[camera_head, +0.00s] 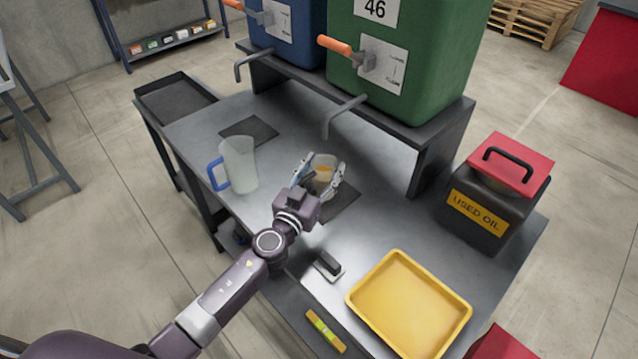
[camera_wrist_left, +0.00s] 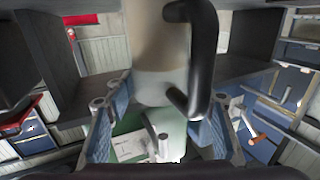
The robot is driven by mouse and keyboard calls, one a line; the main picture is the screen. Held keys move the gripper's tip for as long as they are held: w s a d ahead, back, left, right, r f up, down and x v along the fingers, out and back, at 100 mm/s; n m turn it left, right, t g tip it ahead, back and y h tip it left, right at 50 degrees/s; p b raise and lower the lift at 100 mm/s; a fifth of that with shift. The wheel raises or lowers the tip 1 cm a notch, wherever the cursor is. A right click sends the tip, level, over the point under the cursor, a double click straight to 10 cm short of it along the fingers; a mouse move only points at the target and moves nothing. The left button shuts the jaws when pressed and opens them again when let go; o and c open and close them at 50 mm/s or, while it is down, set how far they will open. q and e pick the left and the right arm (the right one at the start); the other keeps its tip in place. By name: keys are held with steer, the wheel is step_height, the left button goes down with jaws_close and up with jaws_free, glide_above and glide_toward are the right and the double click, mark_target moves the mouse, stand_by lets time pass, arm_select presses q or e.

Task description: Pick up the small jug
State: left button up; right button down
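The small jug (camera_head: 324,162) stands near the middle of the bench, below the green tank; it is clear with something amber low inside. My left gripper (camera_head: 321,176) has a finger on either side of it in the head view. In the left wrist view the jug (camera_wrist_left: 160,75) fills the middle, with its black handle (camera_wrist_left: 203,50) to the right. The gripper's fingers (camera_wrist_left: 158,118) are spread, and I see no clear grip on the jug. Part of the jug is hidden by the fingers. My right gripper is not in view.
A larger jug (camera_head: 239,164) with a blue handle stands to the left. Green (camera_head: 425,60) and blue (camera_head: 270,34) tanks with taps stand behind on a raised shelf. A used oil can (camera_head: 484,217), yellow tray (camera_head: 384,283) and dark-topped block (camera_head: 328,266) are right and front.

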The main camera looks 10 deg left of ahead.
arm_select(q)
steer(key=c, duration=0.5)
jaws_close()
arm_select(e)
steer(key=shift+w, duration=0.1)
arm_select(q)
steer(key=shift+r, duration=0.1)
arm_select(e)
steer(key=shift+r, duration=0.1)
